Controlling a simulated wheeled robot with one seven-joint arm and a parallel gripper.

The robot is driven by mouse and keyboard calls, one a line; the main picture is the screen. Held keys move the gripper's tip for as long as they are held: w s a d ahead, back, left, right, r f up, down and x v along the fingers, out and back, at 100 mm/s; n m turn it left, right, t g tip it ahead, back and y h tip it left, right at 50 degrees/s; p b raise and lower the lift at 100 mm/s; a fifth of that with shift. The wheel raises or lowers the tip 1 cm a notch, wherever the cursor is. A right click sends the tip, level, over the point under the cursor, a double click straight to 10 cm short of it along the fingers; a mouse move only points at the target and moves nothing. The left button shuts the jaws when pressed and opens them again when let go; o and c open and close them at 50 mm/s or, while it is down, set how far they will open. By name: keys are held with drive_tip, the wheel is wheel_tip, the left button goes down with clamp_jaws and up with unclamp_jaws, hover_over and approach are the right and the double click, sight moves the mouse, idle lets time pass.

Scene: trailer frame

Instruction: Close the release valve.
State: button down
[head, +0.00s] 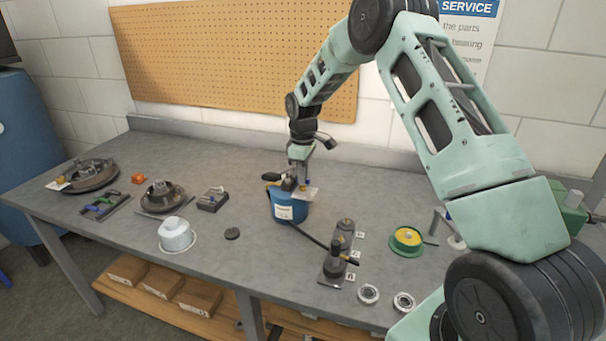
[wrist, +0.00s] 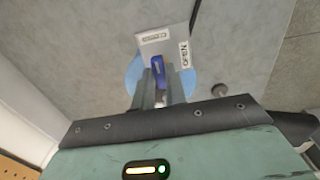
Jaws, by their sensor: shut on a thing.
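The release valve has a small blue lever (wrist: 158,72) in front of a pale label plate (wrist: 165,42). My gripper (wrist: 160,84) is shut on this lever, one finger on each side. One label on the plate, at the right, reads OPEN; the other is too small to read surely. In the wrist view the lever's tip points up toward the plate, between the two labels. In the head view the plate (head: 307,194) sits at the top of a blue canister (head: 289,211), with my gripper (head: 300,177) right above it. The fingertips are too small there to make out.
A black hose runs from the canister to a dark pump-like fitting (head: 336,262). A white pot (head: 176,234), a dark puck (head: 232,234) and a green-yellow reel (head: 407,239) stand on the grey bench (head: 255,285). A pegboard (head: 235,55) hangs behind.

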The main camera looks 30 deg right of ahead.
drive_tip(key=shift+w+r, duration=0.1)
drive_tip(key=c, duration=1.4)
unclamp_jaws()
drive_tip(key=shift+c, duration=0.2)
wheel_tip(320, 180, up, 17)
drive_tip(key=b, duration=0.3)
drive_tip(key=shift+r, duration=0.15)
